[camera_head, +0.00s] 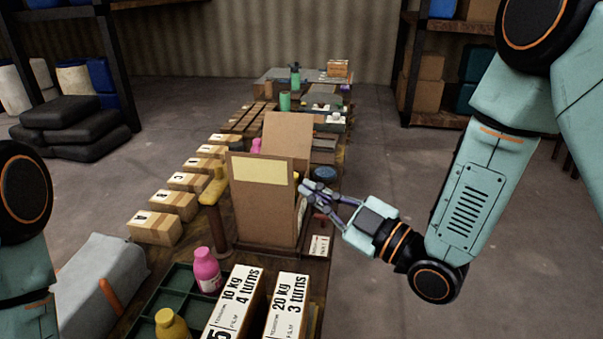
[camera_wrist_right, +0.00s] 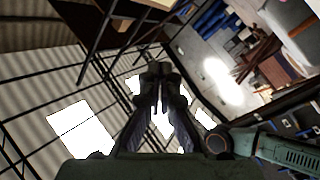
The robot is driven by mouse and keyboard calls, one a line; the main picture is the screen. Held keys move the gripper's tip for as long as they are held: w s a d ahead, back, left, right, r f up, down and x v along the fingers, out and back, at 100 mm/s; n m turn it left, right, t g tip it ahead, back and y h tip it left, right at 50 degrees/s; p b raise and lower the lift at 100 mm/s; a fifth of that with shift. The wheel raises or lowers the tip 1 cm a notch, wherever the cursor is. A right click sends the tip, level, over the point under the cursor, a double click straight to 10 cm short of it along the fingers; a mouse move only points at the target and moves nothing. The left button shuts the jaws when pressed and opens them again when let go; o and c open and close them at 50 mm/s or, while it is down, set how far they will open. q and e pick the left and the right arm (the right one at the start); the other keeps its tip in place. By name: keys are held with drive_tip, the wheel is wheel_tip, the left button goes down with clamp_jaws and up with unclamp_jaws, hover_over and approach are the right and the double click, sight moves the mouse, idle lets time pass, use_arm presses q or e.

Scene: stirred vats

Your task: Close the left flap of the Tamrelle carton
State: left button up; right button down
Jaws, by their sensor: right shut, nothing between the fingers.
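A tall brown cardboard carton (camera_head: 262,215) stands on the long table in the head view. A pale yellow blank panel shows on its upper front. A cardboard flap (camera_head: 288,133) stands up at its back. I cannot read a name on the carton, and its left flap is not clear from here. My right gripper (camera_head: 308,190) is at the carton's right edge, fingers pointing left and up; I cannot tell if they touch it. It is shut and empty, and its closed fingers also show in the right wrist view (camera_wrist_right: 160,88). My left gripper is out of frame.
A row of small labelled boxes (camera_head: 155,228) lines the table's left side. A yellow-topped post (camera_head: 214,190) stands close left of the carton. In front are a pink bottle (camera_head: 207,270), a green tray (camera_head: 180,277) and tall white-labelled boxes (camera_head: 287,305). Floor at right is clear.

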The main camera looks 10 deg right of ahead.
drive_tip(key=s+d+f+n+t+h, duration=0.1)
drive_tip(key=s+d+f+n+h, duration=0.2)
drive_tip(key=n+h, duration=0.2)
drive_tip(key=n, duration=0.3)
approach(296, 165)
drive_tip(key=w+a, duration=0.1)
drive_tip(key=a, duration=0.3)
drive_tip(key=w, duration=0.1)
drive_tip(key=w+d, duration=0.1)
drive_tip(key=w, duration=0.1)
drive_tip(key=shift+w+d+f+m, duration=0.1)
drive_tip(key=shift+w+f+m, duration=0.05)
drive_tip(key=shift+m, duration=0.15)
drive_tip(key=shift+w+d, duration=0.25)
drive_tip(key=shift+w, duration=0.25)
